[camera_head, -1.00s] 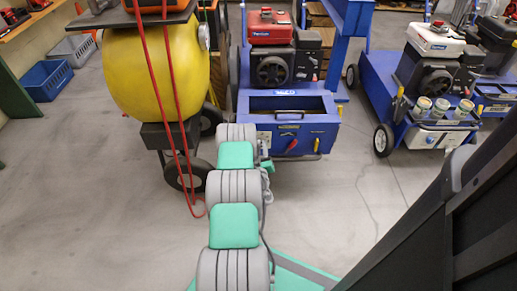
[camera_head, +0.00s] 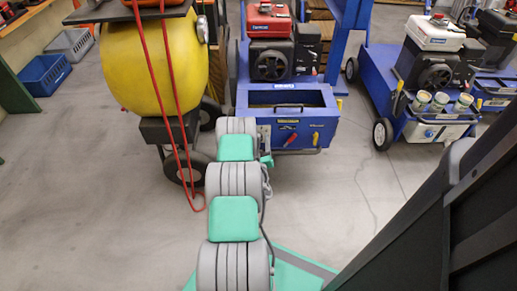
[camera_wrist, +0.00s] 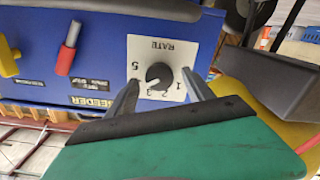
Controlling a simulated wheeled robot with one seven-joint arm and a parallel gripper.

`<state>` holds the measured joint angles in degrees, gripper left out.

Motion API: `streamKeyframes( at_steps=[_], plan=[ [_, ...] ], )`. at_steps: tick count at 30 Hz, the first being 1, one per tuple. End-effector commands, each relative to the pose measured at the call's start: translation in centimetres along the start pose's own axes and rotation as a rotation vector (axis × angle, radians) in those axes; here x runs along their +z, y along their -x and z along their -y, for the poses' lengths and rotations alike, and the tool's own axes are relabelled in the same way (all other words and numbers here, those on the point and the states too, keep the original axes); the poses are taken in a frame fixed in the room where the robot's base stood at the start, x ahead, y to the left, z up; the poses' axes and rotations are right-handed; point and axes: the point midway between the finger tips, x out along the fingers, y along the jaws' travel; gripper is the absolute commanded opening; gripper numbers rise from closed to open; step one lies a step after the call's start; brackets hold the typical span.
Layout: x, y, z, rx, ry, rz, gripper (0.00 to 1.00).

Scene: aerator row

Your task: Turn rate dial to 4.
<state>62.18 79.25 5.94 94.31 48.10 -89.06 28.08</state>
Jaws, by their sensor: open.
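The rate dial (camera_wrist: 158,75) is a round black knob on a white plate (camera_wrist: 170,52) marked RATE, upside down in the wrist view. The numbers 5 and 1 are readable at its sides; smaller numbers between them are partly hidden. I cannot tell which number its pointer faces. My gripper (camera_wrist: 160,79) is open, with one grey finger on each side of the knob; I cannot tell whether they touch it. The plate is on the blue feeder's front panel (camera_head: 300,136), where my arm hides part of it in the head view.
A red lever (camera_wrist: 68,48) and a yellow lever (camera_wrist: 8,58) stick out beside the plate. A yellow tank (camera_head: 150,70) with red hoses stands left of the feeder. A second blue cart (camera_head: 378,68) stands to the right. The floor between is clear.

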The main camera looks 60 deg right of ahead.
Motion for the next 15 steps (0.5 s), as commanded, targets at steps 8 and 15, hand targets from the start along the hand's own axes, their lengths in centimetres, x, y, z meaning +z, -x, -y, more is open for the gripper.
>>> streamKeyframes(
  at_steps=[8,15],
  plan=[
    [-0.3,3.6,-0.4,0.003,-0.002,0.004,0.61],
    [-0.1,7.2,-0.3,0.005,-0.001,0.001,0.61]
  ],
)
